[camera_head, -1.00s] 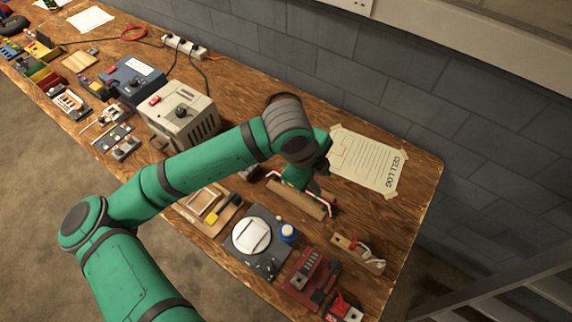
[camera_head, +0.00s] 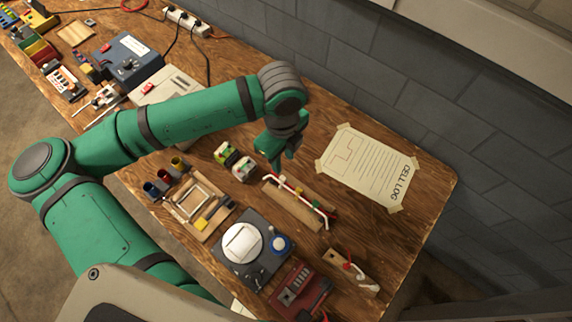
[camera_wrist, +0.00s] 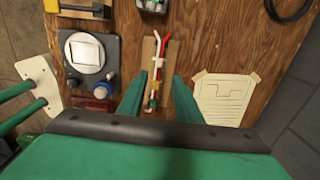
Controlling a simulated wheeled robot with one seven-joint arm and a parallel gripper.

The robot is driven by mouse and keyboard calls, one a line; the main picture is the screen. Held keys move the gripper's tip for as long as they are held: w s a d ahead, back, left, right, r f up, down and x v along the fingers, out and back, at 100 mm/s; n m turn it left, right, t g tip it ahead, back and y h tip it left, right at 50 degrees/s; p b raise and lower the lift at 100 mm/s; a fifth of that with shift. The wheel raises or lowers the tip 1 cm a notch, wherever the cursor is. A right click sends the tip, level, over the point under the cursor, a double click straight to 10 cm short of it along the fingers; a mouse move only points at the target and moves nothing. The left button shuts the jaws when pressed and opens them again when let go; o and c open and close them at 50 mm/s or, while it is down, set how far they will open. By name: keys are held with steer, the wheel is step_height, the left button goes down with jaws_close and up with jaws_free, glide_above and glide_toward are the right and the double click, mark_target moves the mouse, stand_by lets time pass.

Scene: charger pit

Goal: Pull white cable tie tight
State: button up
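A wooden strip (camera_head: 291,207) lies near the right end of the bench. A red and a white cable run along it, with small coloured bands around them. In the wrist view the strip (camera_wrist: 147,47) is below my gripper (camera_wrist: 159,80), whose two fingers are spread apart with nothing visibly held. A small white band (camera_wrist: 158,62) crosses the cables there and may be the white cable tie; its tightness is too small to tell. In the head view my gripper (camera_head: 279,161) is above the far-left end of the strip.
A taped paper sheet (camera_head: 367,167) lies right of the strip. A grey wall (camera_head: 430,95) stands behind.

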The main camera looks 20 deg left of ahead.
mark_target(283, 178)
step_height(283, 178, down, 10)
steer(key=shift+s, duration=0.15)
stand_by(0.3)
jaws_close()
